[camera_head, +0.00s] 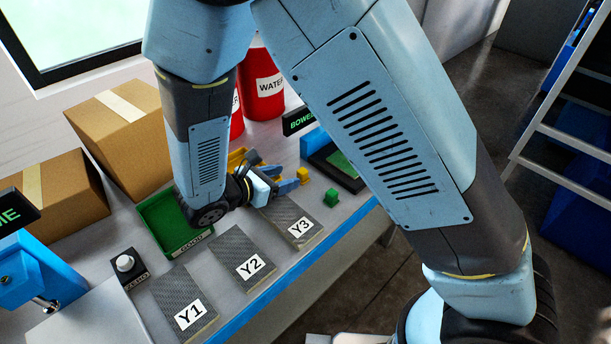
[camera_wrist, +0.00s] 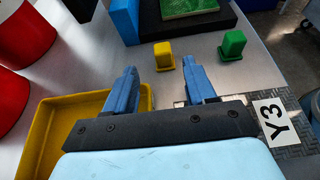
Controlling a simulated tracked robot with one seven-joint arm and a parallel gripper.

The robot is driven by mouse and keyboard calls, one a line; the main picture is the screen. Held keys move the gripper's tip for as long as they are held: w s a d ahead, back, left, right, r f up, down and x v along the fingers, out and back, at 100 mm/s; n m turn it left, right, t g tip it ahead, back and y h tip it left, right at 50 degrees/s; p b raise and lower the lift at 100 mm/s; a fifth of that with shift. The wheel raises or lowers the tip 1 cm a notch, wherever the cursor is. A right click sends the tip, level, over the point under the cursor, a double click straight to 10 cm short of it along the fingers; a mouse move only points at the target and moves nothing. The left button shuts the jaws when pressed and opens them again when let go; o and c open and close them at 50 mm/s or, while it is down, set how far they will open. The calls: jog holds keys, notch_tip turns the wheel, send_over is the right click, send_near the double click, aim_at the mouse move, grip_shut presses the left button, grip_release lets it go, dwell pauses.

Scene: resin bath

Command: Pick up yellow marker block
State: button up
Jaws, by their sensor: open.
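The yellow marker block (camera_wrist: 163,55) stands on the grey table just beyond my fingertips in the wrist view, roughly in line with the gap between them. It also shows in the head view as a small yellow block (camera_head: 303,174) by the fingertips. My gripper (camera_wrist: 160,69) is open, its two blue fingers apart with nothing held between them. In the head view my gripper (camera_head: 291,180) is low over the table, partly hidden behind my arm. A green block (camera_wrist: 233,44) stands to the right of the yellow one; the head view shows it too (camera_head: 331,199).
A yellow tray (camera_wrist: 50,118) lies left of and under my gripper. Dark plate Y3 (camera_head: 290,219) lies beside it, with Y2 (camera_head: 238,250) and Y1 (camera_head: 182,295) nearer. A blue-and-black stand (camera_head: 333,165) is behind the blocks. Red water buckets (camera_head: 261,95) stand at the back.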

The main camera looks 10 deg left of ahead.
aim_at(299, 173)
jog(key=x, duration=0.5)
jog(key=shift+s+d+r, duration=0.1)
jog(key=shift+d, duration=0.1)
grip_shut()
dwell(0.3)
